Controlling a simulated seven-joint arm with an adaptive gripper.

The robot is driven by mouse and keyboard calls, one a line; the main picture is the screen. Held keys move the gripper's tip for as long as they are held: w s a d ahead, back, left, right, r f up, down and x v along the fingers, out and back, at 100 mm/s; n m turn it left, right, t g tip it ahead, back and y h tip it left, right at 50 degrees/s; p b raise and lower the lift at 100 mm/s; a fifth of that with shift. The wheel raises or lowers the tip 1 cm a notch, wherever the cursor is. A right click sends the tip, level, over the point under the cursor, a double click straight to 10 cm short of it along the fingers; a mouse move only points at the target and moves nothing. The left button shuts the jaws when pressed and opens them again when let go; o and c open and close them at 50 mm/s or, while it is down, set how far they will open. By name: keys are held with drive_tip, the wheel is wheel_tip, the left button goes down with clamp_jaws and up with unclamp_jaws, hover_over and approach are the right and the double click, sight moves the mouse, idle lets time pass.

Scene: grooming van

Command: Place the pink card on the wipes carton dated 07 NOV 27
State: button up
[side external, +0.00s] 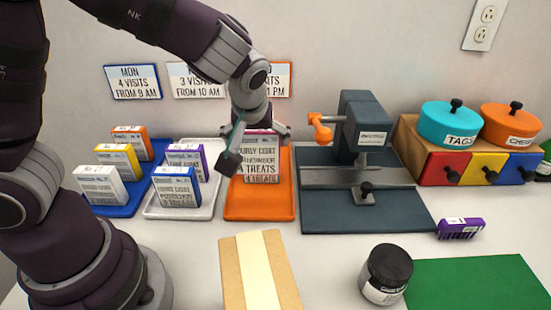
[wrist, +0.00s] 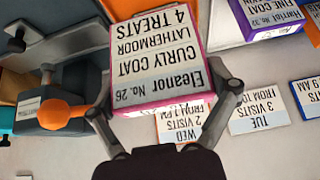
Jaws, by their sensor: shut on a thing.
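My gripper (side external: 260,133) is shut on a pink-edged card (side external: 259,162) with a white label, above or at the orange tray (side external: 260,207). In the wrist view the card (wrist: 160,65) lies between the two fingers of my gripper (wrist: 162,98). Its label reads "Eleanor No. 26, curly coat, Lathermoor, 4 treats", upside down there. I cannot tell whether its lower edge touches the tray. I see no legible date 07 NOV 27, and cannot tell which thing is the wipes carton.
Blue (side external: 118,207) and white (side external: 180,211) trays with several cards stand left. A grey press (side external: 364,130) stands right of the orange tray. A tan box with a cream strip (side external: 238,270), black-lidded jar (side external: 386,275), purple item (side external: 461,229) and green mat (side external: 480,283) occupy the front.

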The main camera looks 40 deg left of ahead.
drive_tip(key=s+d+r+m+t+h, duration=0.2)
drive_tip(key=s+d+r+m+h, duration=0.3)
drive_tip(key=s+d+r+m, duration=0.6)
drive_tip(key=s+a+m+g+h, duration=0.2)
drive_tip(key=s+a+m+h, duration=0.2)
drive_tip(key=s+m, duration=0.55)
drive_tip(key=n, duration=0.3)
hover_over(287, 276)
drive_tip(key=shift+m, duration=0.25)
drive_tip(key=shift+f, duration=2.6)
drive_tip(key=shift+f, duration=0.2)
drive_tip(key=o, duration=0.9)
